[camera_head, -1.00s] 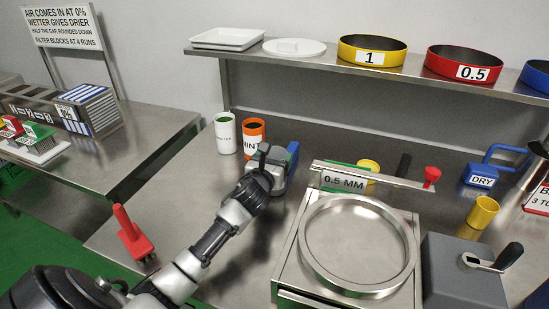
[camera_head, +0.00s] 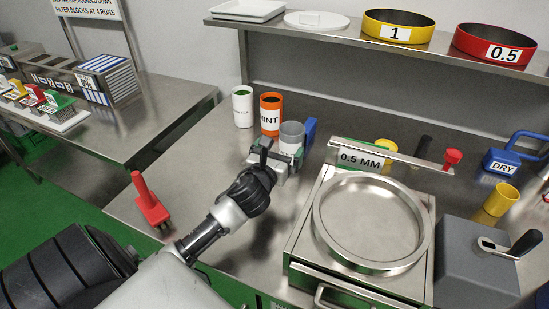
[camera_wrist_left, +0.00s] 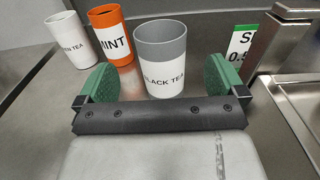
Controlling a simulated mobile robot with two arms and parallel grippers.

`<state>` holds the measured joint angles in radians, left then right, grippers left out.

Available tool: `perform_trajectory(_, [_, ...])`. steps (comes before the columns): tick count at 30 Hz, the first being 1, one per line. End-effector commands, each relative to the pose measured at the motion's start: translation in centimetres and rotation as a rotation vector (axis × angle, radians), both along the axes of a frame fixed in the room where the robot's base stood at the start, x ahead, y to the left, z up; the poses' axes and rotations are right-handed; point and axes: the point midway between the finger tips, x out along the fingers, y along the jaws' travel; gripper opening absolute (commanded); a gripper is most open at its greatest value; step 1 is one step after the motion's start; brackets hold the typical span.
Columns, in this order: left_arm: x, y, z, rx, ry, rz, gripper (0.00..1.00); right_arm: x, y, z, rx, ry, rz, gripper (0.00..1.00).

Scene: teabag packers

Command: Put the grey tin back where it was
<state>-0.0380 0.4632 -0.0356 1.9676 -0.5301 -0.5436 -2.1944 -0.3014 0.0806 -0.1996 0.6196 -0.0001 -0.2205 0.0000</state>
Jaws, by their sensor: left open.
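The grey tin (camera_head: 291,137) stands upright on the steel bench, to the right of the orange MINT tin (camera_head: 270,115). In the left wrist view the grey tin (camera_wrist_left: 161,62) carries a white BLACK TEA label. My left gripper (camera_head: 277,150) is in front of it. In the wrist view the green pads of my left gripper (camera_wrist_left: 164,80) are apart, with the tin just beyond and between them; I see no pad pressed on it. Part of the tin is hidden by the gripper in the head view. My right gripper is not in view.
A white GREEN TEA tin (camera_head: 242,106) stands left of the MINT tin. A blue object (camera_head: 309,133) is right of the grey tin. The 0.5 MM sieve unit (camera_head: 372,222) is to the right.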

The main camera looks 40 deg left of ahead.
Motion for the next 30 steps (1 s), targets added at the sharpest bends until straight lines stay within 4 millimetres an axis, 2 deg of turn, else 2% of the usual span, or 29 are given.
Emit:
perform_trajectory(3, [-2.0,-0.5,-0.1,0.001,0.001,-0.001,0.99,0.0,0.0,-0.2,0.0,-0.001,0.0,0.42])
perform_trajectory(9, [-3.5,-0.9,0.0,0.0,-0.001,-0.001,0.99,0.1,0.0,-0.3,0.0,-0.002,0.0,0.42])
perform_trajectory(26, [-3.6,-0.9,0.1,0.0,-0.001,-0.001,0.99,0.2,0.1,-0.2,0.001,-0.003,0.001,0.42])
perform_trajectory(30, [-3.5,-0.9,1.9,0.0,-0.002,-0.001,0.99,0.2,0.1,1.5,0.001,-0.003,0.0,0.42])
